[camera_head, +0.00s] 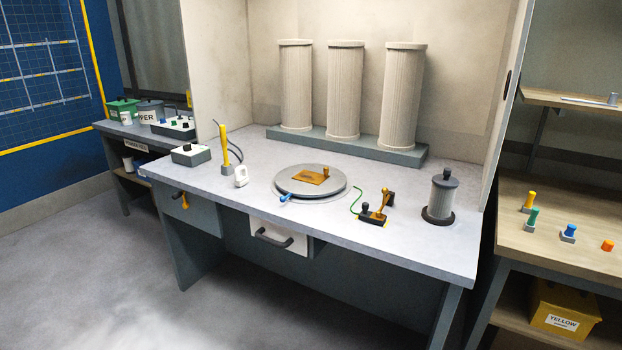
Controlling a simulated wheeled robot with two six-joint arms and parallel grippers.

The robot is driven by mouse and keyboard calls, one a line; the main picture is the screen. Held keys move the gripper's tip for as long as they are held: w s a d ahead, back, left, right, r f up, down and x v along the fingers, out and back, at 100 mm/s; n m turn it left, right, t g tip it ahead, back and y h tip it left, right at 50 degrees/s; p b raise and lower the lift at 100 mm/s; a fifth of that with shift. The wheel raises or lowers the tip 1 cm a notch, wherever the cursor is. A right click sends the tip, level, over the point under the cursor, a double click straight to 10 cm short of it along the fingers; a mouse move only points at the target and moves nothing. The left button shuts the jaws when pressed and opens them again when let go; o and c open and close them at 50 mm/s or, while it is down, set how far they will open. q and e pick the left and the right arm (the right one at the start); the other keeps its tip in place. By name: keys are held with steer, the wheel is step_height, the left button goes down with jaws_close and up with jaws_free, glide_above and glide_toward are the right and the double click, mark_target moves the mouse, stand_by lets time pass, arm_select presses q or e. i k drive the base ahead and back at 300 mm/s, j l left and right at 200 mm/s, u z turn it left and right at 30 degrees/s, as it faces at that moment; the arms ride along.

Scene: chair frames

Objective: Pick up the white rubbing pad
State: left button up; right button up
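A small white object (241,177) stands on the grey booth table, left of the round plate. It has a rounded, handle-like top. It is the only small loose white thing I see on this table, but it is too small to tell for certain that it is the rubbing pad. It stands apart from the yellow upright handle just behind and left of it. Neither of my grippers is in view.
The grey table (390,234) also holds a round plate (335,191) with a brown piece, a black-and-brown tool (373,216), a dark canister (440,198) and a switch box (190,155). Filter columns (344,95) stand behind. A wooden bench (570,250) is at right. Floor at left is clear.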

mark_target(239, 181)
steer(key=i+j+z, duration=0.1)
steer(key=i, duration=0.8)
